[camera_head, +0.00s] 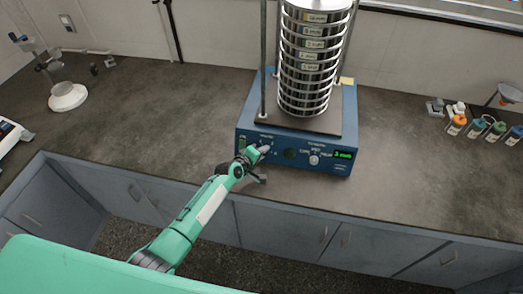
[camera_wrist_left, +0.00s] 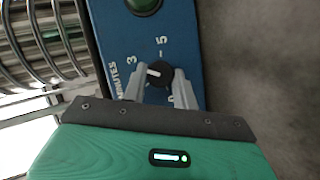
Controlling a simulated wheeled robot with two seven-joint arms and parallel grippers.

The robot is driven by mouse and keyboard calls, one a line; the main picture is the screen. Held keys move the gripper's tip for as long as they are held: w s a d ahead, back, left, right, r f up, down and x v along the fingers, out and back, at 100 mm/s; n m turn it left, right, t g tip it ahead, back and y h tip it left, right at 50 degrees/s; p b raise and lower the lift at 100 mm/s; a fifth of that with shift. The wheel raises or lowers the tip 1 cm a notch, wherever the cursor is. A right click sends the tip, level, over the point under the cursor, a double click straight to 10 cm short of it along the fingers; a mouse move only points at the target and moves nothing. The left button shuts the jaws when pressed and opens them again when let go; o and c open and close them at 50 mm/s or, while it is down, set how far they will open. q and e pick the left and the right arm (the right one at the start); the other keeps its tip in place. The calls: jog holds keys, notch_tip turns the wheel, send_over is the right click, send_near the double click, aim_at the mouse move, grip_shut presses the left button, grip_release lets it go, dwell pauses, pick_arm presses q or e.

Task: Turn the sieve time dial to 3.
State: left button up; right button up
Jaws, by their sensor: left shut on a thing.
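The sieve shaker (camera_head: 270,165) is a blue box on the counter with a tall stack of steel sieves (camera_head: 312,60) on top. Its time dial (camera_wrist_left: 159,72) is a small black knob with a white pointer mark, beside the printed word MINUTES. In the left wrist view the pointer is turned toward the printed 3 (camera_wrist_left: 132,60); a printed 5 is further round. My left gripper (camera_wrist_left: 158,88) is shut on the dial, one finger on each side; it also shows in the head view (camera_head: 262,150), covering the dial. The green display (camera_head: 344,154) appears to read 3 min.
A second knob (camera_head: 314,160) and a round dark green button (camera_head: 289,153) are on the same front panel. Vertical rods stand beside the sieves. Small bottles (camera_head: 456,124) stand at the right, a white-based stand (camera_head: 67,97) at the left. The counter between is clear.

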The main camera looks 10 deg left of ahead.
pick_arm(q)
jog(key=shift+m, duration=0.4)
jog(key=shift+p, duration=0.3)
jog(key=o, duration=1)
jog(key=shift+c, duration=0.2)
jog(key=shift+s, duration=0.1)
jog(key=b+v, duration=0.1)
jog(key=v, duration=1.2)
jog(key=shift+r+b, duration=0.35)
jog(key=shift+r, duration=0.05)
jog(key=shift+s, duration=0.2)
